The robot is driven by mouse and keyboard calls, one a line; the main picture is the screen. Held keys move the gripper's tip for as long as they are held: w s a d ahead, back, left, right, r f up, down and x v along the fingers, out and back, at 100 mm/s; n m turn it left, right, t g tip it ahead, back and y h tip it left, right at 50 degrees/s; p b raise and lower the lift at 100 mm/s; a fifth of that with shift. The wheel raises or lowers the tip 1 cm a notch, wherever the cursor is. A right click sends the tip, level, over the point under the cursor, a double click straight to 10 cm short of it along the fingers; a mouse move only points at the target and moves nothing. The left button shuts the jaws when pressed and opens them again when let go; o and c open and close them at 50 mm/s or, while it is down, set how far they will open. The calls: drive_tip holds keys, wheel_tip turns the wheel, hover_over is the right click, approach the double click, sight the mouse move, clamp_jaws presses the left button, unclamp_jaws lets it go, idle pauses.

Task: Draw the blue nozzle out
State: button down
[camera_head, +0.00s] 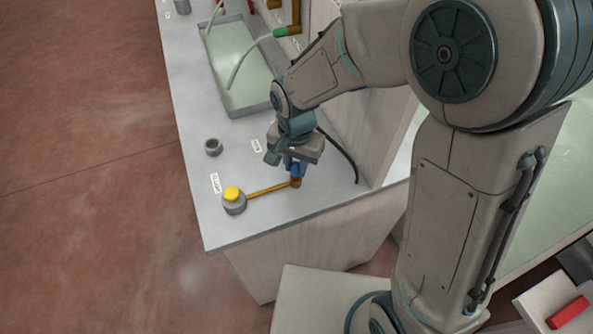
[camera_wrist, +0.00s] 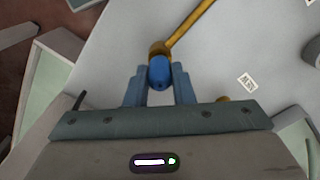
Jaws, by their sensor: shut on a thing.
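The blue nozzle (camera_head: 294,168) is upright at the right end of a brass pipe (camera_head: 268,190) on the light grey counter. In the wrist view the blue nozzle (camera_wrist: 159,72) sits between the two blue fingers, with the brass fitting (camera_wrist: 158,48) just beyond it. My gripper (camera_head: 292,160) is above the fitting and shut on the nozzle. It also shows in the wrist view (camera_wrist: 159,80). The nozzle's lower end meets or hides the brass fitting, and I cannot tell whether it is still seated.
A grey base with a yellow cap (camera_head: 232,193) stands at the pipe's left end. A small grey cup (camera_head: 213,147) is behind it. A sink-like basin (camera_head: 242,70) with a green hose lies farther back. A wall bounds the counter on the right; the left counter is mostly clear.

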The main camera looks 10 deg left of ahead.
drive_tip(key=shift+r+p, duration=1)
drive_tip(key=shift+r, duration=0.8)
drive_tip(key=shift+r+p, duration=1.4)
drive_tip(key=shift+r, duration=0.65)
